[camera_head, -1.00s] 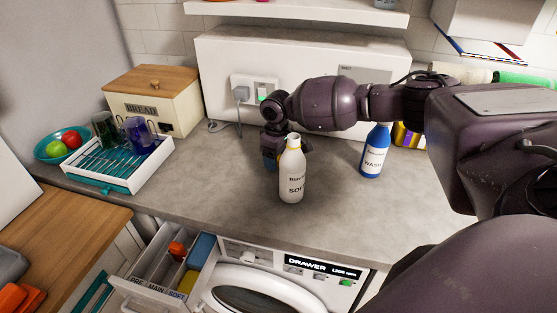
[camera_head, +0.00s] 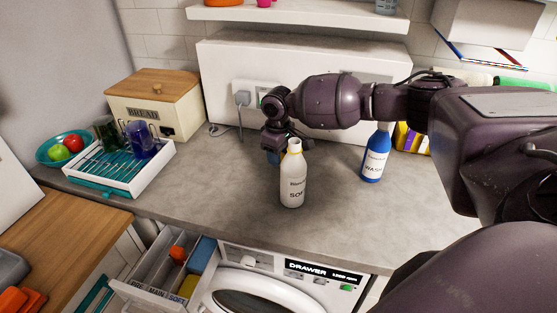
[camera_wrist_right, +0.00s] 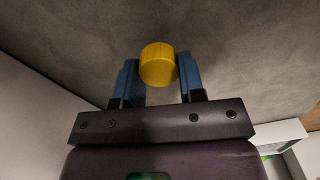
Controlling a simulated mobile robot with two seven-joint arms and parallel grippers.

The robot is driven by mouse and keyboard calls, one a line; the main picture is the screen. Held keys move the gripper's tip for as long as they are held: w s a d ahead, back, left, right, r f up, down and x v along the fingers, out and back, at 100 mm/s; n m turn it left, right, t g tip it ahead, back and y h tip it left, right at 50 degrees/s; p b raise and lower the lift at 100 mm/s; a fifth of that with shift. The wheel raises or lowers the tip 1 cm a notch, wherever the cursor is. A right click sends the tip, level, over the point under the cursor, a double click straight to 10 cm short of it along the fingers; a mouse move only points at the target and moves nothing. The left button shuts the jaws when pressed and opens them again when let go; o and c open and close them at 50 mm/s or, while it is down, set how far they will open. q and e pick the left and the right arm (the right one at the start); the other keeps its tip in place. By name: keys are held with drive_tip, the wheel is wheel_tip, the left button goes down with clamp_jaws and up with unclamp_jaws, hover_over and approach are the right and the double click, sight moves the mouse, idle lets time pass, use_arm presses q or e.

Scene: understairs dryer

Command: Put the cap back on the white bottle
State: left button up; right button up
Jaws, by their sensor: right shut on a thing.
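The white bottle (camera_head: 292,180) stands upright on the grey counter, its label facing me. My right gripper (camera_head: 283,156) is just behind the bottle's top in the head view, and the bottle partly hides it. In the right wrist view, the blue fingers (camera_wrist_right: 158,78) are shut on a yellow cap (camera_wrist_right: 158,63) and hold it above the counter. The bottle does not show in the wrist view. My left gripper is not in view.
A blue bottle (camera_head: 375,157) stands to the right, under my right arm. A bread box (camera_head: 152,106), a white cutlery tray (camera_head: 150,178) and a teal bowl (camera_head: 50,152) are at the left. Below the counter edge, the washer's detergent drawer (camera_head: 150,285) is open. The counter's middle is mostly clear.

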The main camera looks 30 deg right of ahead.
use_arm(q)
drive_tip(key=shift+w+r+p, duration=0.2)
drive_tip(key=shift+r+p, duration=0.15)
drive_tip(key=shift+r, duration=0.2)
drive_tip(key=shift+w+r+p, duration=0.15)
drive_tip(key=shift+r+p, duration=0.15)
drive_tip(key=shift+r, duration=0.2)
use_arm(e)
wheel_tip(320, 180, up, 18)
drive_tip(key=shift+f, duration=0.15)
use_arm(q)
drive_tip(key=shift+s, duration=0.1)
use_arm(e)
drive_tip(key=s+a+f+m, duration=0.2)
drive_tip(key=s+a+f, duration=0.3)
drive_tip(key=a, duration=0.3)
drive_tip(key=s+a+f+m, duration=0.2)
drive_tip(key=s+a+f, duration=0.4)
drive_tip(key=s+a, duration=0.2)
drive_tip(key=shift+s+a+m, duration=0.25)
drive_tip(key=shift+a+m, duration=0.15)
drive_tip(key=shift+a, duration=0.15)
